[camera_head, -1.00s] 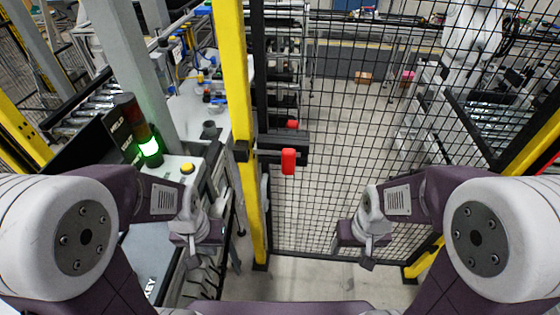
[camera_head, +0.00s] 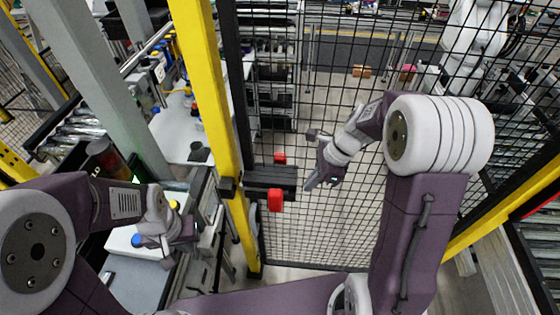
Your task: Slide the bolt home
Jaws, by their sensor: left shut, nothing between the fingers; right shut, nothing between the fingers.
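The bolt is a black bar unit (camera_head: 270,178) on the mesh gate (camera_head: 330,225), beside the yellow post (camera_head: 207,90). A red handle (camera_head: 275,200) hangs at its front, and a smaller red part (camera_head: 280,158) shows at its top. My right gripper (camera_head: 309,186) is shut and empty, just right of the bolt's right end in the picture. A small gap shows between them; depth is hard to judge. My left gripper (camera_head: 168,263) is shut and empty, low at the left, left of the yellow post and away from the bolt.
A grey cabinet with a yellow button (camera_head: 174,204) and a blue button (camera_head: 137,240) stands close to my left gripper. A grey pillar (camera_head: 100,80) rises behind. Roller conveyors (camera_head: 535,250) lie at the far right.

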